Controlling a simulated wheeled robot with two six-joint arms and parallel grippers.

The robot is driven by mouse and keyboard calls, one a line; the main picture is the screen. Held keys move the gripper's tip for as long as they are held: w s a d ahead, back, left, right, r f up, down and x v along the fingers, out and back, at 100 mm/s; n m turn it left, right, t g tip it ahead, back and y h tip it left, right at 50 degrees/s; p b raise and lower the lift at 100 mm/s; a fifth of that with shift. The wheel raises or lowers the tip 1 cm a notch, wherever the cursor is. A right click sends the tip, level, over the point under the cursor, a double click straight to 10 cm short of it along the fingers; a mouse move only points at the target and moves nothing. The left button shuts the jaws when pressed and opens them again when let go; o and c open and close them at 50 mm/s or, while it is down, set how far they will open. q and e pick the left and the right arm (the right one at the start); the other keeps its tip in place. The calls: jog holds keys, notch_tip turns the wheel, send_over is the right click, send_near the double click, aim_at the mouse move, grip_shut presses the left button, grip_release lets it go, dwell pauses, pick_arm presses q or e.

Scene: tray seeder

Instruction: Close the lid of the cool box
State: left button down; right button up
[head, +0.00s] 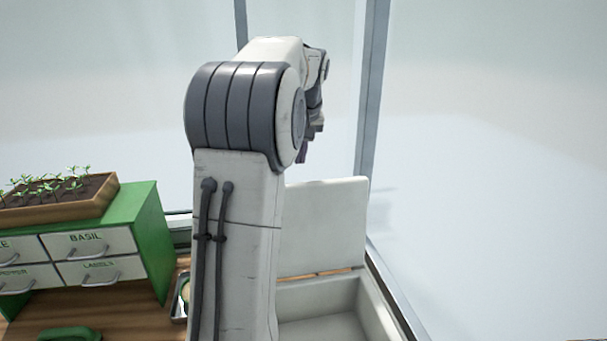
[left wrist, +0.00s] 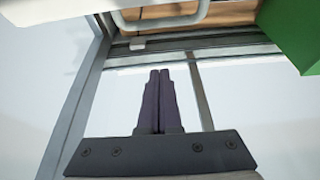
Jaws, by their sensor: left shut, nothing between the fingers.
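The cool box (head: 368,305) is a pale grey box at the lower right of the head view, partly hidden by my left arm. Its lid (head: 325,225) stands upright at the back, open, and the inside shows. My left gripper (head: 312,142) is above and behind the lid's top edge, apart from it, and partly hidden by my own arm. In the left wrist view the gripper's dark fingers (left wrist: 159,73) are shut together with nothing between them. A pale edge (left wrist: 50,9) with a light looped bar (left wrist: 160,20) shows at the top; I cannot tell surely whether these belong to the lid.
A green drawer cabinet (head: 155,240) with a wooden seedling tray (head: 95,203) on top stands at the left. A small metal tray (head: 180,300) is beside my arm. A window post (head: 372,90) rises behind the lid. The space right of the cool box is clear.

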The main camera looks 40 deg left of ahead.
pick_arm(q)
jog(key=f, duration=0.1)
jog(key=s+d+f+p, duration=0.1)
jog(key=f, duration=0.2)
jog(key=shift+s+d+f, duration=0.3)
jog(key=shift+d+f, duration=0.05)
dwell(0.3)
